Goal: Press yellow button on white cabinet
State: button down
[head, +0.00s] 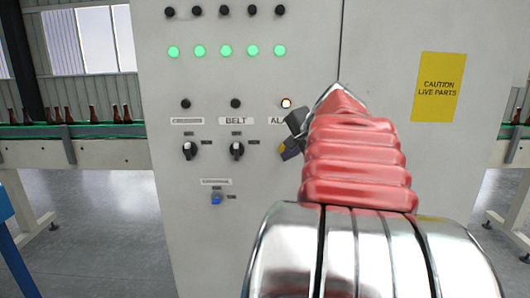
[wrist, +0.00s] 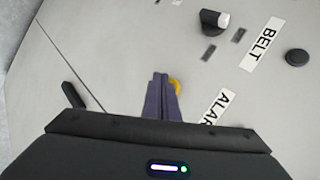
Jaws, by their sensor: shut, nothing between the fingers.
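The white cabinet (head: 240,225) fills the middle of the head view. Its yellow button (head: 283,149) shows as a small patch below the partly covered "ALA..." label, mostly hidden by my gripper. In the wrist view the yellow button (wrist: 175,86) peeks out at the right of the fingertips. My gripper (head: 292,134) is shut and empty, its tips in front of the button area. In the wrist view the closed fingers (wrist: 160,82) overlap the button's left part. I cannot tell whether the tips touch the button.
Black BELT knob (head: 237,150), another black knob (head: 189,150) and a blue switch (head: 216,198) sit left of the button. A lit lamp (head: 286,103) is above it. A yellow caution sign (head: 438,87) is at right. A conveyor with brown bottles (head: 92,114) runs behind the cabinet.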

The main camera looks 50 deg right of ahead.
dwell(0.3)
jog(key=shift+w+d, duration=0.3)
jog(key=shift+w+d, duration=0.3)
jog(key=shift+d, duration=0.05)
dwell(1.1)
jog(key=shift+s+a, duration=0.6)
jog(key=shift+a, duration=0.1)
dwell(0.4)
jog(key=s+a, duration=0.1)
jog(key=a, duration=0.1)
jog(key=s+a, duration=0.1)
jog(key=s, duration=0.1)
jog(key=shift+s+a, duration=0.15)
jog(key=shift+a, duration=0.2)
dwell(0.8)
